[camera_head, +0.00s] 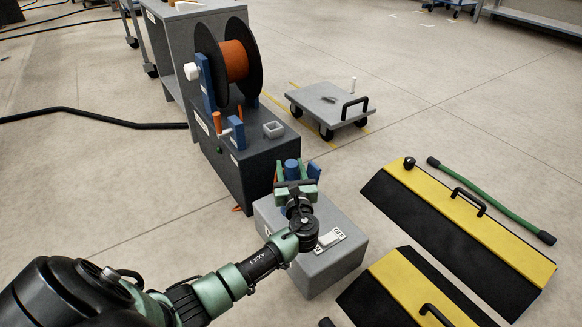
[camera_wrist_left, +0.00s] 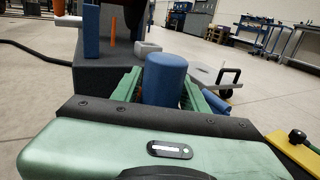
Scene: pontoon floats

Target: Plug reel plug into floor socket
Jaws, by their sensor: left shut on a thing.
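The blue cylindrical reel plug (camera_head: 291,168) is between the fingers of my left gripper (camera_head: 297,172). In the left wrist view the plug (camera_wrist_left: 166,78) stands up between the two green fingers, and the gripper is shut on it. A grey box (camera_head: 320,275) with a white label and a switch on top stands on the floor under my left gripper; it appears to be the floor socket. My gripper and wrist cover much of its top, so a socket opening and the plug's lower end are hidden. I cannot tell whether plug and box touch. My right gripper is not in view.
A cable reel (camera_head: 236,62) with an orange drum stands on a dark cabinet (camera_head: 252,155) behind the box. Black and yellow ramps (camera_head: 455,235) lie to the right, with a green bar (camera_head: 490,200) beside them. A grey trolley (camera_head: 325,100) stands behind. Floor between is open.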

